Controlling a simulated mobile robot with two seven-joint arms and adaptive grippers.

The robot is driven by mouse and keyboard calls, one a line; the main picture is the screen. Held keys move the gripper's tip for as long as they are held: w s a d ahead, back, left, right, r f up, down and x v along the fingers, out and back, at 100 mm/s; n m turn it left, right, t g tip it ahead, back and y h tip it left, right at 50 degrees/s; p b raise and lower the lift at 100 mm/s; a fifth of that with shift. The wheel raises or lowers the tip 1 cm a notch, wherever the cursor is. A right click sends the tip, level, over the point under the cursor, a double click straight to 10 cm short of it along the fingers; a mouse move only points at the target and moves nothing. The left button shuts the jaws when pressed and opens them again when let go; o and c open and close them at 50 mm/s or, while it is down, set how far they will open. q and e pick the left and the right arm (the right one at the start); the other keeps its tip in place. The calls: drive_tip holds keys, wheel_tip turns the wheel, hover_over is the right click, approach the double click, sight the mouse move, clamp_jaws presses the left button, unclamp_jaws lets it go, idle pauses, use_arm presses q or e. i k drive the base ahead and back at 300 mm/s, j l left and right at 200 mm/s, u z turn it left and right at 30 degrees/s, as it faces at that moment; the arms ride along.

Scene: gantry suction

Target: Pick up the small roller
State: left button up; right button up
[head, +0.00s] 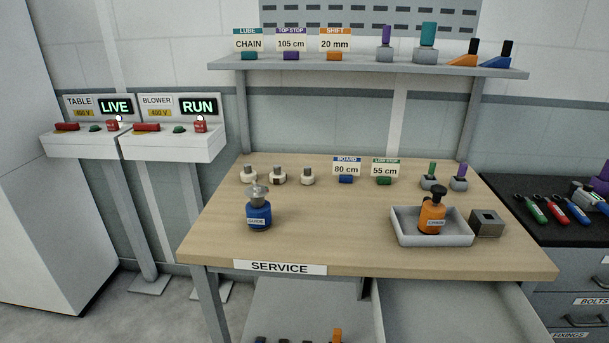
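No thing in view is labelled as a roller, and I cannot tell for sure which one is the small roller. Three small pale pieces with grey tops, a left one (249,176), a middle one (278,177) and a right one (307,177), stand in a row at the back left of the wooden bench (340,220). A small green-topped piece (429,179) and a small purple-topped piece (459,179) stand at the back right. Larger purple-topped (385,45) and green-topped (427,45) pieces stand on the shelf. Neither of my grippers is in view.
A blue bottle (259,214) stands front left. An orange bottle (432,215) stands in a grey tray (402,236) beside a metal block (486,223). Sign cards stand on bench and shelf (350,65). A drawer (450,300) is open below. The bench middle is clear.

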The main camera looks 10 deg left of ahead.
sight(307, 178)
drive_tip(key=i+j+z, duration=0.15)
drive_tip(key=j, duration=0.3)
drive_tip(key=i+j+z, duration=0.15)
drive_tip(key=j, duration=0.35)
drive_tip(key=i+j, duration=0.15)
drive_tip(key=j, duration=0.15)
drive_tip(key=i+j, duration=0.1)
drive_tip(key=j, duration=0.15)
